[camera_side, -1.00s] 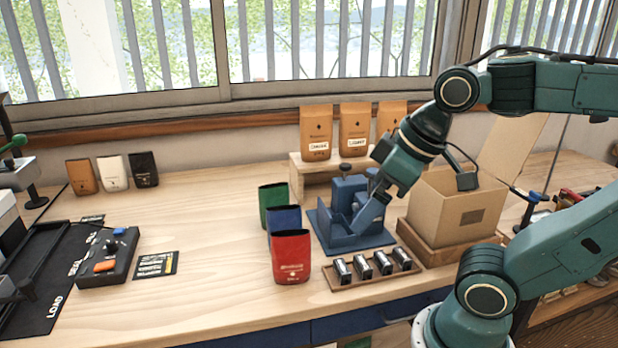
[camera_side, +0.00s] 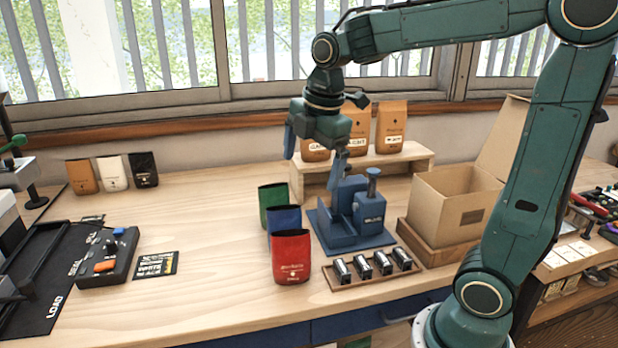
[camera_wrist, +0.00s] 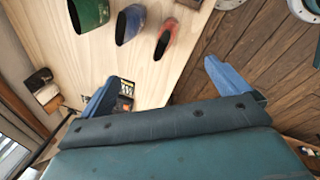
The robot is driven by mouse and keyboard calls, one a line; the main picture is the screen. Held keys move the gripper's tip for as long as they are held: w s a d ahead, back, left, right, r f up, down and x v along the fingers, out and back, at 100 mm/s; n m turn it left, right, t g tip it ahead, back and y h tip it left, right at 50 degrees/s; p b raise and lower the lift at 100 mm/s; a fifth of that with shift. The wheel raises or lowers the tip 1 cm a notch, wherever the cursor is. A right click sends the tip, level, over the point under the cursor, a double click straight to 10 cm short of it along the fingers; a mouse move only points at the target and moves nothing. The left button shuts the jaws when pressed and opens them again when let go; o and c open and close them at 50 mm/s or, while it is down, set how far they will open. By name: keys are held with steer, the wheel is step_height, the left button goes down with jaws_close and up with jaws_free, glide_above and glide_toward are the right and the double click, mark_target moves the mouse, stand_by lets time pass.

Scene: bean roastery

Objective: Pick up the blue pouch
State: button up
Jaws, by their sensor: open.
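The blue pouch (camera_side: 285,217) stands upright on the wooden table, in the middle of a row of three. The green pouch (camera_side: 272,200) is behind it, and the red pouch (camera_side: 291,262) in front hides its lower part. My gripper (camera_side: 314,167) is open and empty, above and behind the row, slightly to its right. In the wrist view the blue pouch (camera_wrist: 130,24) is near the top edge, between the green pouch (camera_wrist: 90,13) and the red pouch (camera_wrist: 167,38). It lies beyond the open fingers (camera_wrist: 162,72), not between them.
A blue metal device (camera_side: 350,222) stands right of the pouches, with a tray of small dark items (camera_side: 372,267) in front. An open cardboard box (camera_side: 455,205) is further right. Brown bags (camera_side: 390,127) stand on a wooden riser behind.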

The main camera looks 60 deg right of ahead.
mark_target(284, 216)
steer(key=w+d+f+n+g, duration=0.2)
steer(key=w+d+f+n, duration=0.4)
steer(key=w+n, duration=0.5)
steer(key=shift+f, duration=0.35)
steer(key=shift+d+f, duration=0.1)
steer(key=shift+f, duration=4.2)
steer(key=shift+f, duration=2.6)
steer(key=c, duration=1.1)
